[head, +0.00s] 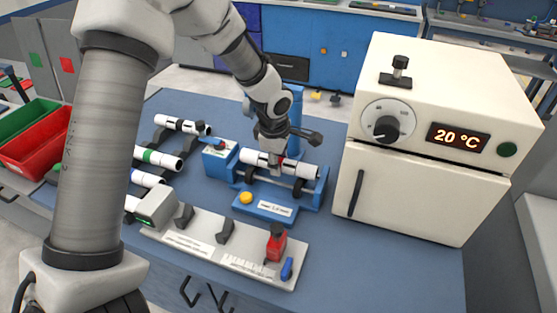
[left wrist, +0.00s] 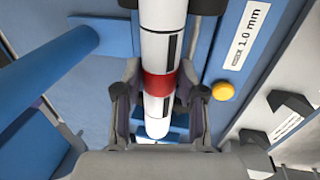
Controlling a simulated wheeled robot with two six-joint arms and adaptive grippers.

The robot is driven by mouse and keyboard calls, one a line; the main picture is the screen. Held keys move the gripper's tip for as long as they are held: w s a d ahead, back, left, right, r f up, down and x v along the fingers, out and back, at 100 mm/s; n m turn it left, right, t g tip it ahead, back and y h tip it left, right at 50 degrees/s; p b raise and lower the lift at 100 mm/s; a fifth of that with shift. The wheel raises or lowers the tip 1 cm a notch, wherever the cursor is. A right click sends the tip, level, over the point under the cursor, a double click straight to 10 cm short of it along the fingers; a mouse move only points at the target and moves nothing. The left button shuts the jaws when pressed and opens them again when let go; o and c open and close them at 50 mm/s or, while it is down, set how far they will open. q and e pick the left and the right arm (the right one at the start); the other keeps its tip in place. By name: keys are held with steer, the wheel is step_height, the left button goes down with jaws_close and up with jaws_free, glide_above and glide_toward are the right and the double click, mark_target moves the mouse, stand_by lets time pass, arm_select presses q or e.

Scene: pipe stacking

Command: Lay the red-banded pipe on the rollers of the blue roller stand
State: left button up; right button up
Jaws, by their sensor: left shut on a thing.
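The white red-banded pipe (head: 303,170) lies level across the top of the blue roller stand (head: 264,207), over its dark rollers (head: 298,188). I cannot tell whether it touches the rollers. My left gripper (head: 274,163) comes down from above and is shut on the pipe near its middle. The fingers stand on both sides of the pipe. My right gripper is out of view.
Other pipes (head: 158,158) with coloured bands lie on a rack at the left. A white oven (head: 430,140) reading 20 °C stands close on the right. The blue mat at front right is clear.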

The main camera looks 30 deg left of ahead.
arm_select(q)
steer(key=shift+f, duration=0.15)
steer(key=o, duration=1.3)
steer(key=shift+c, duration=0.2)
step_height(320, 180, up, 12)
steer(key=s, duration=0.2)
steer(key=shift+s+d, duration=0.15)
steer(key=shift+d, duration=0.1)
steer(key=shift+f, duration=0.15)
